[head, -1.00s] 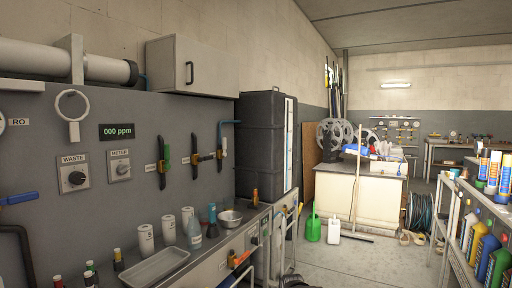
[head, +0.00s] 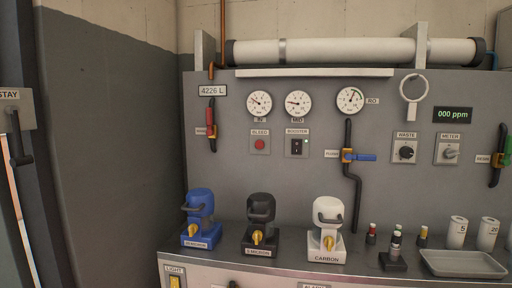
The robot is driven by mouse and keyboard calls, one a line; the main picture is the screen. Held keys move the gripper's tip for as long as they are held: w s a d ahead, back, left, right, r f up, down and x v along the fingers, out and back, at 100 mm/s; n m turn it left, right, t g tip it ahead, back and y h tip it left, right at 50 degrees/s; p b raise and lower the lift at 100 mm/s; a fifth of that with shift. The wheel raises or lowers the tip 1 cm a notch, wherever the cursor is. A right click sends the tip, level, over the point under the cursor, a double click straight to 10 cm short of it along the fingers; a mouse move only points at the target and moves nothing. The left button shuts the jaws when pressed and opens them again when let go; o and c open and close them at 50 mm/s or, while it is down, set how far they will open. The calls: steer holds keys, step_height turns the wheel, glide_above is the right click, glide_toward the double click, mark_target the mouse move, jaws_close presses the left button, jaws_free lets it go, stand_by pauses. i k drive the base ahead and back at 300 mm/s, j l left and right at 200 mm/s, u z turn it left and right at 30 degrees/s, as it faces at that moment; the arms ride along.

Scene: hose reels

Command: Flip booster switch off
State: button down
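The booster switch (head: 297,147) is a small black rocker on a light plate on the grey wall panel, under a label reading BOOSTER. It sits below the middle gauge (head: 298,104) and right of the red BLEED button (head: 260,145). The rocker is too small to tell which way it is set. Nothing covers it. My gripper is not in view.
Blue (head: 198,218), black (head: 260,223) and white (head: 327,229) filter housings stand on the counter below the panel. A blue-handled valve (head: 358,157) is to the right of the switch. A tray (head: 463,264) lies at right. A dark lever (head: 18,145) is at far left.

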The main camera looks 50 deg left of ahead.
mark_target(297, 144)
steer(key=u, duration=2.1)
